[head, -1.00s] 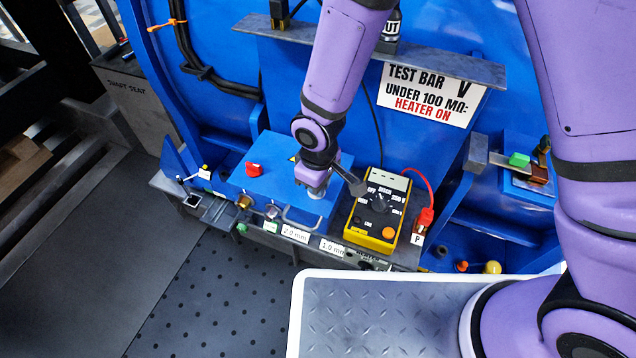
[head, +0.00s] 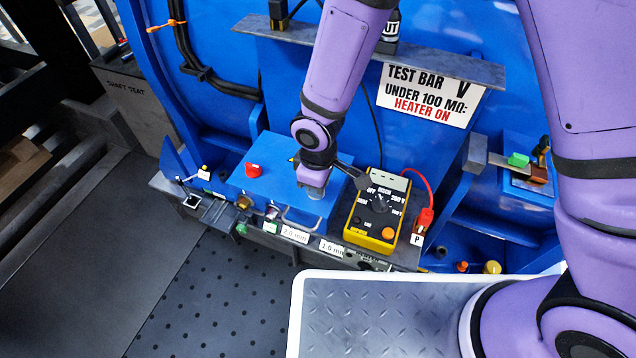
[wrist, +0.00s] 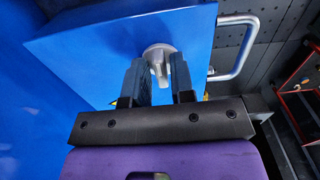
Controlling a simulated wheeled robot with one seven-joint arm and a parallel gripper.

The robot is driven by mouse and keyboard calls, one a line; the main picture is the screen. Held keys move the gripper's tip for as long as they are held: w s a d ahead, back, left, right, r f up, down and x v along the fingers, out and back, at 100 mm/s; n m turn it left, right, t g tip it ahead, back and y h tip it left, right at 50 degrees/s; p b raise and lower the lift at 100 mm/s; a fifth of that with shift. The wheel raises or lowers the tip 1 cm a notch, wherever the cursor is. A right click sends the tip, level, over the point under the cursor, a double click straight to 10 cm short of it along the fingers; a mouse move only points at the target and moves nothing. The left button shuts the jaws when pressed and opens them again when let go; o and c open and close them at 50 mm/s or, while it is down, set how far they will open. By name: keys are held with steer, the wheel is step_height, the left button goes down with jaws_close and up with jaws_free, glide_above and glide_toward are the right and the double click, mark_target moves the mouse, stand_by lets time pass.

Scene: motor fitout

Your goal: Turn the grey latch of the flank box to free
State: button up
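The flank box is the blue box (head: 272,183) below the blue housing; its face also fills much of the wrist view (wrist: 95,45). Its grey latch (wrist: 158,56) has a round head and a short lever pointing down between my fingers in the wrist view. My gripper (wrist: 158,84) is open, with one finger on each side of the lever and small gaps showing. In the head view my gripper (head: 314,188) is over the right part of the box and mostly hides the latch.
A yellow tester (head: 377,215) stands close right of my gripper, with a red lead (head: 428,187). A metal handle (wrist: 240,45) sticks out from the box. A red knob (head: 253,170) is on its left part. A shelf (head: 430,63) runs above.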

steer(key=shift+o, duration=0.9)
step_height(320, 180, up, 11)
steer(key=shift+f, duration=0.15)
